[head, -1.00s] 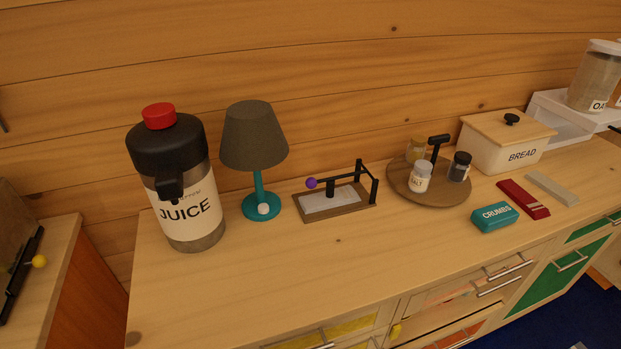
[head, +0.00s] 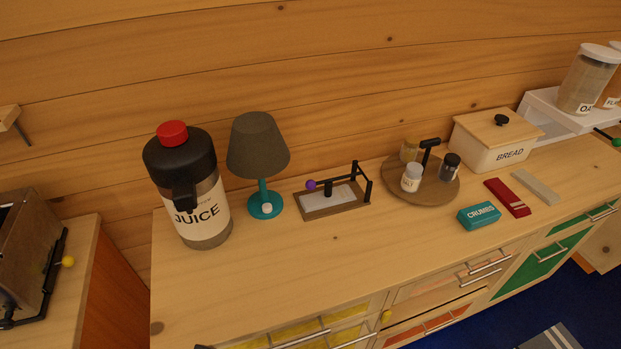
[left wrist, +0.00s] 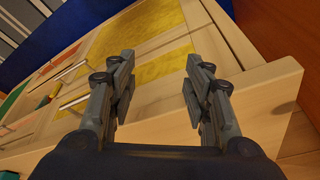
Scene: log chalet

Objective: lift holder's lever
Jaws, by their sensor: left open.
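The holder (head: 318,208) is a small brown wooden base with a pale sheet on it, on the counter right of the lamp. Its black lever (head: 328,188) carries a purple knob (head: 311,185) at the left end and lies low over the sheet. A black frame (head: 362,181) stands at the holder's right end. My left gripper (left wrist: 160,95) is open and empty in the left wrist view, with the counter's edge and yellow drawer fronts beyond it. The holder does not show there. Neither gripper can be made out in the head view.
A juice dispenser (head: 200,215) and a teal lamp (head: 264,200) stand left of the holder. A round tray (head: 425,190) with shakers, a teal crumbs box (head: 479,216) and a bread box (head: 490,150) are to its right. The counter (head: 300,265) in front is clear.

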